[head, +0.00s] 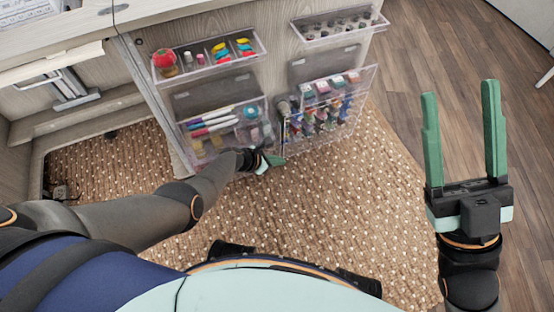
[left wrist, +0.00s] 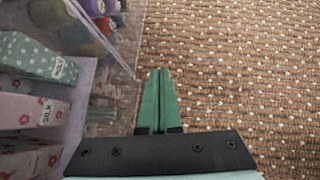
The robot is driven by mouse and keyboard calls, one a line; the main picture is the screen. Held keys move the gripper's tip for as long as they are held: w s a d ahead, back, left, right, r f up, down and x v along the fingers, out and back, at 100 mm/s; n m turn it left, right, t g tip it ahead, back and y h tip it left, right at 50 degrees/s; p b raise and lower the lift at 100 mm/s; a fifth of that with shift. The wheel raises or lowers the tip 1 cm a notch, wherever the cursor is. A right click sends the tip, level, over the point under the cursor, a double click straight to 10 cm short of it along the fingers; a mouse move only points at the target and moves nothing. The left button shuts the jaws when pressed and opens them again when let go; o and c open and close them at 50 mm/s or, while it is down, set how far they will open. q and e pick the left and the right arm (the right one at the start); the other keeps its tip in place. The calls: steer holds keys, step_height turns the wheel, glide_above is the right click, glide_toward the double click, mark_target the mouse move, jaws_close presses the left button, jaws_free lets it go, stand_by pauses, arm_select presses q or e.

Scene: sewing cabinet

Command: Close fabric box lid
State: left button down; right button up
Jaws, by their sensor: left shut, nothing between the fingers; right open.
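Several clear fronted boxes hang on the cabinet side in the head view. The lower left box (head: 184,135) holds pens and small patterned items, and its clear front leans outward. The lower right box (head: 366,85) holds many coloured items, and its front also leans outward. I cannot tell for sure which is the fabric box. My left gripper (head: 276,161) is shut and empty, low beside these boxes. In the left wrist view its fingertips (left wrist: 159,75) are just right of a clear panel (left wrist: 117,45), with patterned pieces (left wrist: 36,108), one marked SILK, at left. My right gripper (head: 462,90) is open and empty.
Upper clear trays hold a red pincushion (head: 164,62) and dark small items (head: 335,26). A woven dotted rug (head: 330,215) covers the floor below the boxes. Bare wood floor (head: 430,40) lies at right. An open cabinet recess (head: 60,90) is at left.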

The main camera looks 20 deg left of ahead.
step_height(320, 180, up, 9)
steer(key=n+p, duration=0.1)
steer(key=p, duration=0.7)
arm_select(q)
steer(key=p+v, duration=0.3)
steer(key=v, duration=0.9)
steer(key=shift+s+a, duration=0.15)
steer(key=shift+a, duration=0.05)
arm_select(e)
steer(key=w+d+f+m+g+h, duration=0.1)
steer(key=w+f+m+h, duration=0.2)
steer(key=f, duration=0.5)
steer(key=w+d+f+m+g+h, duration=0.1)
steer(key=w+f+m+g+h, duration=0.1)
steer(key=w+f+m+h, duration=0.2)
steer(key=shift+d+f+h, duration=0.15)
steer(key=shift+f+h, duration=1.15)
steer(key=shift+f, duration=0.85)
arm_select(q)
steer(key=shift+r, duration=0.1)
